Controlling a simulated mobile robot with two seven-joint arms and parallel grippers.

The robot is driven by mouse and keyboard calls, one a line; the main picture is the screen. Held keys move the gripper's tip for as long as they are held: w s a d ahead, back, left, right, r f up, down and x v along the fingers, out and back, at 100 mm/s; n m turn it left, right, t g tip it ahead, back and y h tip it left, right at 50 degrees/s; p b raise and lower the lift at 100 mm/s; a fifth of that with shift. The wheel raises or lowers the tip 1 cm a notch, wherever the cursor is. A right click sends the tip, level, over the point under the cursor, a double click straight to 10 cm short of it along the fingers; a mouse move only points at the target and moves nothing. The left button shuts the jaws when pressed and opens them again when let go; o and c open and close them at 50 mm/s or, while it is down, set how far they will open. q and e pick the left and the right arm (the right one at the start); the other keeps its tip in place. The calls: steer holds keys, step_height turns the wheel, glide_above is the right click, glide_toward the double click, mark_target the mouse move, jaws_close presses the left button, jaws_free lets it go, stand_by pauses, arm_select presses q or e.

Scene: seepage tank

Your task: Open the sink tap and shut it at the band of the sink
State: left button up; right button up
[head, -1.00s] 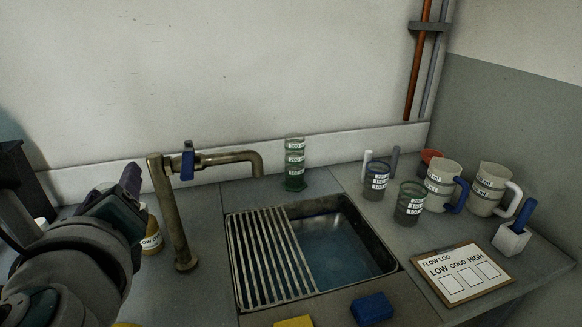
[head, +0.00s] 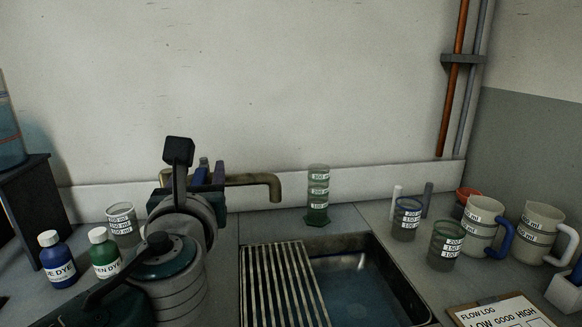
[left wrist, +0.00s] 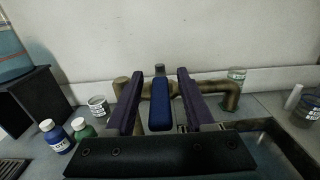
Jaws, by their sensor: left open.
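The brass tap (head: 262,181) stands behind the sink (head: 398,290), its spout reaching right; the arm hides its post in the head view. Its blue lever (left wrist: 160,108) shows in the left wrist view. My left gripper (head: 208,170) is open at the tap. In the left wrist view its purple fingers (left wrist: 159,76) stand on either side of the lever, with a gap showing on each side. The sink holds bluish water (head: 350,295). I see no stream from the spout. I cannot make out the sink's band. My right gripper is not in view.
A slatted rack (head: 283,290) covers the sink's left part. A green graduated cylinder (head: 318,190) stands behind it. Dye bottles (head: 56,262) are at left. Cups and jugs (head: 483,228) and a flow log board (head: 497,315) are at right.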

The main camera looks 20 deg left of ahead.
arm_select(q)
steer(key=shift+w+a, duration=0.1)
steer(key=shift+w, duration=0.1)
jaws_close()
stand_by(0.3)
stand_by(1.1)
